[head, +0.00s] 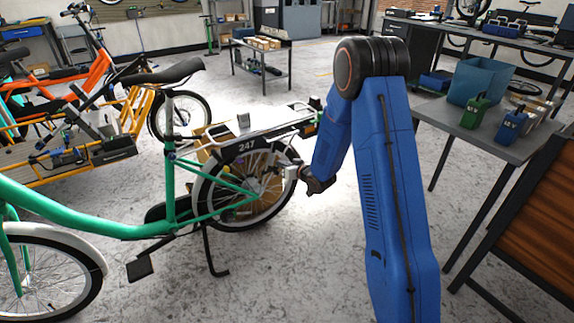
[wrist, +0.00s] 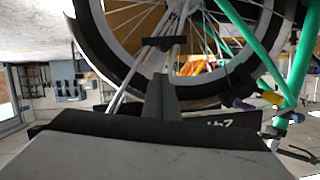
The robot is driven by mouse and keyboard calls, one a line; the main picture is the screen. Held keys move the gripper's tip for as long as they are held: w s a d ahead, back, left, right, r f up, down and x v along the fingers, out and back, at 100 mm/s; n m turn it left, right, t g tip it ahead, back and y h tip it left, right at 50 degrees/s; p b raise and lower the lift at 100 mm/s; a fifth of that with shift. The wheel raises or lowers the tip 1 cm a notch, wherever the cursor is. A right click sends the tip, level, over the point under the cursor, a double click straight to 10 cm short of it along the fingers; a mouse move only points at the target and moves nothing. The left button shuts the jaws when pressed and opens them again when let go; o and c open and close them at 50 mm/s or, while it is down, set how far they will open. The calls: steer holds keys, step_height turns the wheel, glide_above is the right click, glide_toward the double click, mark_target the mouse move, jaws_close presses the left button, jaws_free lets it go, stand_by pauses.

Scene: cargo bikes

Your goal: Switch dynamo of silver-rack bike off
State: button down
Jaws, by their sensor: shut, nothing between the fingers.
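A green bike (head: 95,222) stands on its kickstand, with a silver rack (head: 275,127) over its rear wheel (head: 230,217) and a black plate marked 247 (head: 247,147). My gripper (head: 292,172) is at the right side of the rear wheel, below the rack. In the wrist view my gripper (wrist: 162,90) is shut and empty, pointing at the wheel (wrist: 100,45), with the plate (wrist: 225,122) upside down behind it. A small dark bar (wrist: 163,43) shows just past the fingertips against the spokes. I cannot tell whether it is the dynamo's switch, or whether the fingers touch it.
Orange and yellow cargo bikes (head: 75,160) stand at the left. A grey table (head: 480,135) at the right holds a blue bin (head: 477,82), a green tool (head: 475,112) and a blue tool (head: 511,125). A low bench (head: 262,47) stands behind. The floor between is mostly clear.

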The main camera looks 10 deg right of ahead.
steer(key=shift+s+a+f, duration=0.1)
steer(key=shift+f, duration=0.6)
steer(key=shift+s+a+f, duration=0.1)
steer(key=shift+f, duration=0.6)
steer(key=shift+f, duration=0.15)
